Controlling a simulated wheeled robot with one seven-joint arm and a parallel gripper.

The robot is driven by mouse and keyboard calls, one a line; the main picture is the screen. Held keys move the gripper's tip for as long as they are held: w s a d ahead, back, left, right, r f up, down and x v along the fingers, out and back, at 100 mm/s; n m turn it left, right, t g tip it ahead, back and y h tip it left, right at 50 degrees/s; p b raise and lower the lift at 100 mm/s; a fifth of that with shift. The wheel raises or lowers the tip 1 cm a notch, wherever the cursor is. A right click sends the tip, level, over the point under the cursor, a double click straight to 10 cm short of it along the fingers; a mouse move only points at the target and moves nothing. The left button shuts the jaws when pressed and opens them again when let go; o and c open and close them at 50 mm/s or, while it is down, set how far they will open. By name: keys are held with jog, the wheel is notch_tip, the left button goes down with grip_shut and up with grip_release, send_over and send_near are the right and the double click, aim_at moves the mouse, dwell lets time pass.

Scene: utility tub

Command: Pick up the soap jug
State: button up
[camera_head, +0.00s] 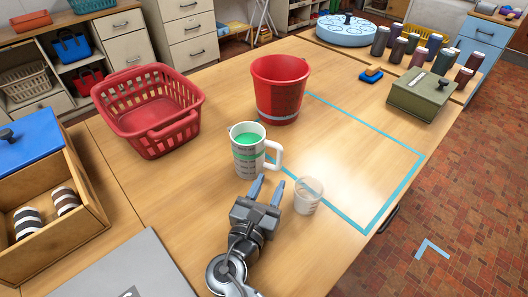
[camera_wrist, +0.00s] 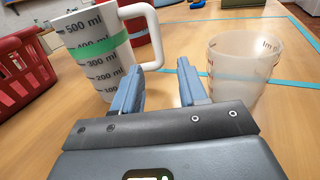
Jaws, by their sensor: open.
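The soap jug (camera_head: 243,162) is a white measuring jug with dark millilitre marks, a green band and green liquid inside. It stands upright on the wooden table, its handle to the right. My gripper (camera_head: 269,181) is open and empty in front of the jug's handle side. In the wrist view its two blue fingers (camera_wrist: 160,68) are apart; the left one overlaps the lower part of the jug's handle. I cannot tell whether they touch.
A clear measuring cup (camera_head: 308,198) stands close right of my gripper. A red bucket (camera_head: 279,92) stands behind the jug, a red basket (camera_head: 150,140) at left. A wooden box (camera_head: 75,215) is at far left. The blue-taped area (camera_head: 420,157) on the right is mostly clear.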

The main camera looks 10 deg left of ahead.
aim_at(277, 165)
jog(key=shift+w+d, duration=0.25)
jog(key=shift+w, duration=0.1)
jog(key=shift+b+x, duration=0.55)
jog(key=shift+x, duration=0.4)
jog(key=x, duration=0.1)
jog(key=b+x, duration=0.1)
jog(key=x, duration=0.1)
jog(key=b+x, duration=0.1)
jog(key=shift+w+a+f, duration=0.1)
jog(key=shift+w+a, duration=0.15)
jog(key=shift+w+d, duration=0.1)
jog(key=shift+w, duration=0.35)
jog(key=shift+c, duration=0.2)
grip_shut()
